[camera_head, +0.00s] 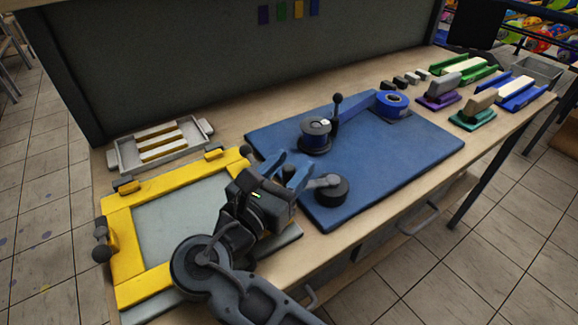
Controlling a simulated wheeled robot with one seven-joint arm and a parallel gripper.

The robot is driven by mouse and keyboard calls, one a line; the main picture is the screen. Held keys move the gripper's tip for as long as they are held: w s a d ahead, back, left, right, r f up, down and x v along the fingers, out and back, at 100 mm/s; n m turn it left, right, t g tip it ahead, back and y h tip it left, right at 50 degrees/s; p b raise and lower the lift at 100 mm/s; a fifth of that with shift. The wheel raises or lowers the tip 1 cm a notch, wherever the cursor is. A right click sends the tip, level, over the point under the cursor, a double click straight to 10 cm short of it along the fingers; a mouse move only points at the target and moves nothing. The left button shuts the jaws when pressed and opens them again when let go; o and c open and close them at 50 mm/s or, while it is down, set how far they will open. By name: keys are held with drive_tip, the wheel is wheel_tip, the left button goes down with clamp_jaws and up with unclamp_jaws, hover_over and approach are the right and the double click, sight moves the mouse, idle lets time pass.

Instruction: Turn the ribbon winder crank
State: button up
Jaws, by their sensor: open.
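The ribbon winder (316,130) stands on a blue mat (400,140). It is a dark spool with a pale top. An upright black crank handle with a round knob (337,99) rises just behind and to the right of the spool. A blue ribbon (358,109) runs from near the handle to a blue ribbon roll (392,102). My gripper (287,166) has blue fingers spread apart. It is over the mat's left edge, in front and left of the winder, apart from the handle and seemingly empty.
A black disc with a grey arm (333,189) is right beside my gripper. A yellow screen frame (122,240) lies left, partly behind my arm. A grey tray (130,152) stands behind it. Several colored squeegee-like blocks (440,92) line the back right. The mat's right part is clear.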

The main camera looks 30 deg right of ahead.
clamp_jaws()
idle(0.4)
